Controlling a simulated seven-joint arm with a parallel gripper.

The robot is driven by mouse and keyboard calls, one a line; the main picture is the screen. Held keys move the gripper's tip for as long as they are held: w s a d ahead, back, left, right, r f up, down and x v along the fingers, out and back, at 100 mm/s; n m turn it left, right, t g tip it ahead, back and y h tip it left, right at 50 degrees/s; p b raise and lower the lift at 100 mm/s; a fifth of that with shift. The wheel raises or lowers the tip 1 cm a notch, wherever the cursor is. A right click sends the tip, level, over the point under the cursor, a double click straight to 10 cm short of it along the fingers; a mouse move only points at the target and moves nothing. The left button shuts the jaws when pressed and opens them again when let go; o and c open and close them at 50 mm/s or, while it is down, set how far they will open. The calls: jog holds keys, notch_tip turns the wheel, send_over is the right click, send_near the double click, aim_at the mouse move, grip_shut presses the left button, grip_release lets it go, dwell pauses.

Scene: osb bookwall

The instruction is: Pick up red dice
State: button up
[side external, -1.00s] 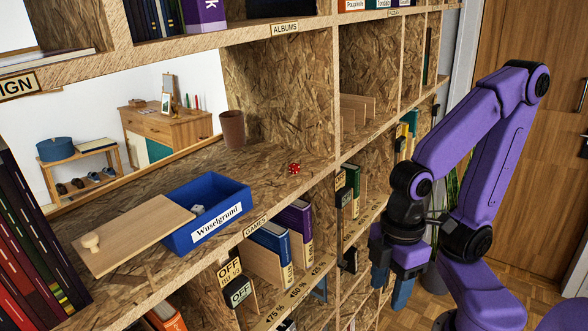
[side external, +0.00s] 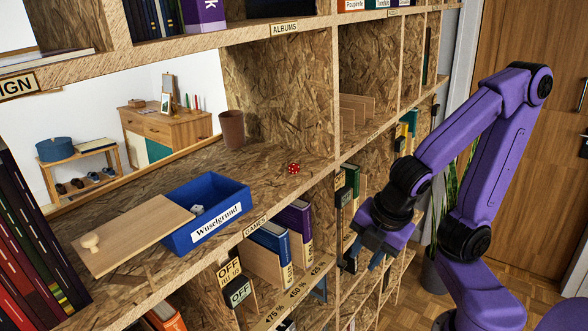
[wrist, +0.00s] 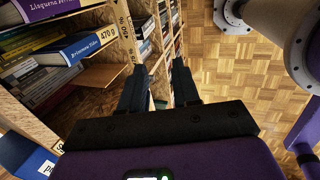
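The red dice (side external: 293,168) lies on the OSB shelf, right of the blue box, in the side external view. It does not show in the wrist view. My gripper (side external: 362,258) is outside the shelf front, to the right of the dice and below its shelf. In the wrist view my gripper's two dark fingers (wrist: 158,84) stand apart with nothing between them, so it is open and empty.
A blue box (side external: 207,212) labelled Wuselgrund holds a light dice (side external: 198,210); its wooden lid (side external: 135,232) leans at its left. A brown cup (side external: 232,129) stands behind the red dice. The shelf around the red dice is clear.

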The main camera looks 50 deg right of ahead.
jog(key=w+d+r+n+t+h, duration=0.1)
jog(key=w+d+r+n+t, duration=0.2)
jog(key=w+r+n+t, duration=0.3)
jog(key=n+t, duration=0.5)
jog(key=n, duration=0.4)
send_near(295, 165)
jog(key=shift+x, duration=4.05)
grip_shut()
